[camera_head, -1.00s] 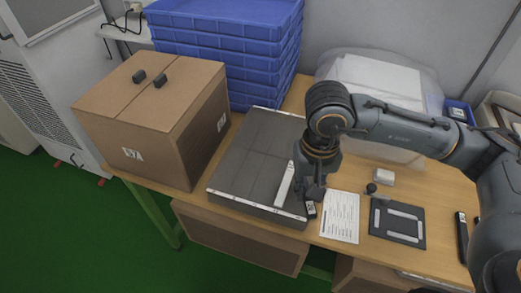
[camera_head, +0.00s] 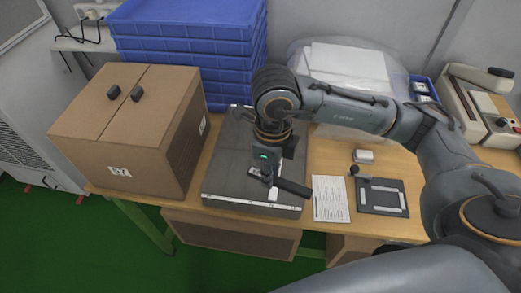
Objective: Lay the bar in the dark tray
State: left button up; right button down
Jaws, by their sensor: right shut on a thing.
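My right gripper (camera_head: 268,178) is over the tray's front right part, pointing down. It is shut on a black bar (camera_head: 295,188), which sticks out to the right across the tray's right side. I cannot tell whether the bar touches the tray. A white strip (camera_head: 273,194) shows below the gripper, partly hidden by it. My left gripper is not in view.
A cardboard box (camera_head: 125,125) stands close left of the tray, and stacked blue crates (camera_head: 185,50) stand behind. To the right lie a printed sheet (camera_head: 330,198), a dark plate with white strips (camera_head: 382,210) and a small white block (camera_head: 363,156).

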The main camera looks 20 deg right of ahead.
jog(key=m, duration=0.4)
jog(key=shift+r+m+p, duration=0.35)
jog(key=shift+r+m, duration=0.05)
jog(key=m, duration=0.4)
jog(key=shift+a+r+p, duration=0.15)
jog(key=shift+r+p, duration=0.1)
jog(key=shift+p, duration=0.05)
jog(key=m, duration=0.4)
jog(key=shift+r+m, duration=0.2)
jog(key=shift+m, duration=0.6)
jog(key=shift+w+a+p, duration=0.1)
jog(key=shift+w+p, duration=0.1)
jog(key=shift+p, duration=0.15)
jog(key=w+a+f+p, duration=0.2)
jog(key=w+f+p, duration=0.15)
jog(key=w, duration=0.45)
send_over(239, 168)
jog(key=f, duration=0.3)
jog(key=s+f, duration=0.1)
jog(key=f, duration=0.1)
jog(key=shift+w+f, duration=0.35)
jog(key=shift+f, duration=0.15)
jog(key=f, duration=0.3)
jog(key=shift+w+p, duration=0.2)
jog(key=shift+p, duration=0.2)
jog(key=shift+f, duration=0.25)
